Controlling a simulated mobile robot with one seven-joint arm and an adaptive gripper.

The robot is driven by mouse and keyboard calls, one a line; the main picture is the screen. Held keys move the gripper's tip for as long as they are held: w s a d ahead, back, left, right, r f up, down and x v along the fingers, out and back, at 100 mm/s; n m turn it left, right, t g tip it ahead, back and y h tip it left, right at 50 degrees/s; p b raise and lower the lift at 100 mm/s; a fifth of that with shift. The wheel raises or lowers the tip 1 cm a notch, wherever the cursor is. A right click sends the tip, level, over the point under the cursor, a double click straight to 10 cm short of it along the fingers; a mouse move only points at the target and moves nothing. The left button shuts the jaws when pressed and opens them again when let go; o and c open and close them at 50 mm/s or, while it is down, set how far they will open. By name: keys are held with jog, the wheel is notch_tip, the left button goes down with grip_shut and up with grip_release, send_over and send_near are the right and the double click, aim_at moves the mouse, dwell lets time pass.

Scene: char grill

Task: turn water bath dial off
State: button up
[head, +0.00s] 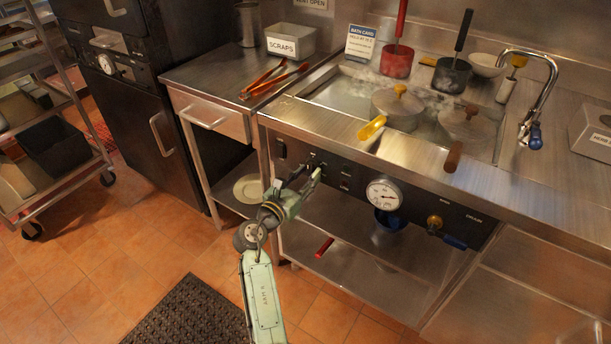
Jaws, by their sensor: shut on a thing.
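The water bath (345,100) is a steaming steel basin set in the counter, with a black control panel (362,172) on its front. My gripper (311,169) reaches up to the left part of this panel, with its fingertips at the panel face. It is shut on the water bath dial, which the fingers mostly hide. I cannot make out the dial's pointer or its setting. A round white gauge (384,194) sits on the panel to the right of my gripper.
A brass valve (434,222) with a blue lever is at the panel's right. Lidded pots (398,108) sit in the bath, with a yellow handle (372,128) over the front edge. Orange tongs (270,80) lie on the left counter. A lower shelf (350,262) is underneath.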

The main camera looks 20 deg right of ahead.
jog(key=shift+r, duration=0.15)
dwell(0.3)
jog(key=o, duration=1.1)
jog(key=v, duration=1.2)
